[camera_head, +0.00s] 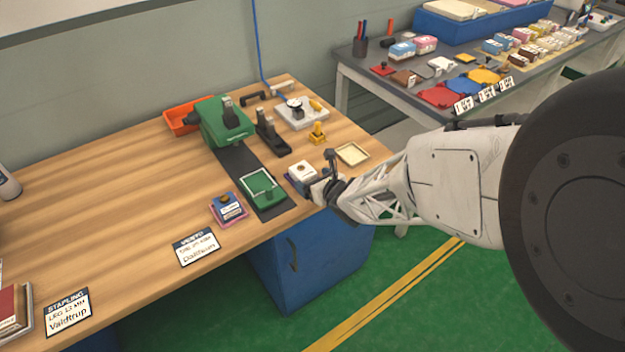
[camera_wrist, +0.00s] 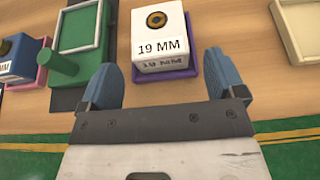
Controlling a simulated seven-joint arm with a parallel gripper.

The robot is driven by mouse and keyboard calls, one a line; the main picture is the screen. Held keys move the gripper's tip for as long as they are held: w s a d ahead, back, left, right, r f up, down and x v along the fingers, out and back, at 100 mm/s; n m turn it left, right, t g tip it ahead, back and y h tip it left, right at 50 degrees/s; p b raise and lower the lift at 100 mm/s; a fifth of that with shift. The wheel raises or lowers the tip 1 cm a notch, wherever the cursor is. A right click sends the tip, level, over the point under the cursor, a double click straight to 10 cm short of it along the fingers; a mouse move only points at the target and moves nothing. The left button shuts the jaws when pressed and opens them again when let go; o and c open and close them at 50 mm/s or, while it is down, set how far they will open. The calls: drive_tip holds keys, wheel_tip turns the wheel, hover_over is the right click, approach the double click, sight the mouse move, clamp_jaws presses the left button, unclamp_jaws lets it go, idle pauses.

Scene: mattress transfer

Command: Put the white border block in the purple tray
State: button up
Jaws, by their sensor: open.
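The white block (camera_wrist: 158,32), marked 19 MM with a dark round spot on top, sits upright in the purple tray (camera_wrist: 192,72). The tray's rim shows along its right and near sides. In the head view the white block (camera_head: 303,170) stands over the dark purple tray (camera_head: 292,184) near the table's front right edge. My gripper (camera_wrist: 162,70) is open and empty, its blue fingers apart on the near side of the tray, not closed on the block. In the head view my gripper (camera_head: 325,186) is beside the block and partly hides the tray.
A green fixture (camera_head: 263,188) on a dark strip is left of the tray. A pink tray with a blue block (camera_head: 229,208) is further left. An empty cream tray (camera_head: 352,154) lies to the right. A black stapler (camera_head: 270,134) stands behind. The table's left middle is clear.

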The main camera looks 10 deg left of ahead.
drive_tip(key=v, duration=1)
drive_tip(key=shift+s+d+r, duration=0.15)
drive_tip(key=shift+s, duration=0.05)
idle(0.7)
drive_tip(key=s+d+r+m+h, duration=0.3)
drive_tip(key=d+r+m+h, duration=0.6)
drive_tip(key=d+r+m, duration=1.1)
drive_tip(key=s+d+r+m+g, duration=0.1)
drive_tip(key=s+r+m+g, duration=0.1)
drive_tip(key=s+m, duration=0.8)
drive_tip(key=s+d+r+m+g, duration=0.2)
drive_tip(key=s+m+g, duration=0.3)
drive_tip(key=s+m, duration=0.5)
drive_tip(key=m, duration=0.5)
drive_tip(key=shift+r+h, duration=0.3)
drive_tip(key=shift+r, duration=0.05)
